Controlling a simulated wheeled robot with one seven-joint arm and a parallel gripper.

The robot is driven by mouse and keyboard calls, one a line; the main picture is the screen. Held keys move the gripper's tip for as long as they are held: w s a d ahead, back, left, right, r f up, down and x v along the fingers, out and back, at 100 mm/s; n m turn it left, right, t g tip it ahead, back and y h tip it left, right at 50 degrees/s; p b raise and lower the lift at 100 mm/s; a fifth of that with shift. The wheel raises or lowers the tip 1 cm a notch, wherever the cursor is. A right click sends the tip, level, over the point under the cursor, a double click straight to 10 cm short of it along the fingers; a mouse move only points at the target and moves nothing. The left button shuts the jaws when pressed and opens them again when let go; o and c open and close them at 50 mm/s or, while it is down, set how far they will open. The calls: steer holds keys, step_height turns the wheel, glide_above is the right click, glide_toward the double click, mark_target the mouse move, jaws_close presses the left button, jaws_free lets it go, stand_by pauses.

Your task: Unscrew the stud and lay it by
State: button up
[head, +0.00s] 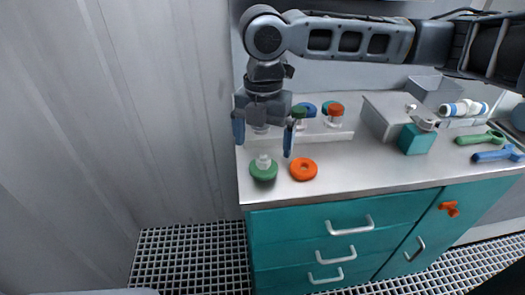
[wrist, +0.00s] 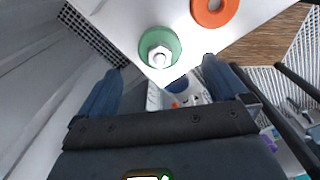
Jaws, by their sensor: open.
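A green round base with a pale hexagonal stud (head: 264,161) standing upright in its middle sits near the front left of the counter. In the wrist view the stud (wrist: 160,56) shows in the green ring (wrist: 172,38), ahead of and between the fingers. My gripper (head: 262,146) is open and empty, pointing down above the stud, one finger to each side and apart from it. My gripper (wrist: 160,66) also shows its two blue fingers spread wide in the wrist view. Whether the stud's thread is engaged cannot be seen.
An orange ring (head: 303,169) lies right of the green base. Behind stand capped jars (head: 335,115) on a white rack. Further right are a grey box (head: 384,117), a teal block (head: 416,140) and green and blue wrenches (head: 490,155). Bare counter (head: 350,170) lies right of the ring.

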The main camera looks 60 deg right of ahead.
mark_target(263, 154)
steer(key=m, duration=0.7)
steer(key=shift+m, duration=0.3)
steer(key=m, duration=0.7)
steer(key=shift+f+b, duration=0.95)
steer(key=shift+f, duration=1.2)
steer(key=shift+c, duration=0.4)
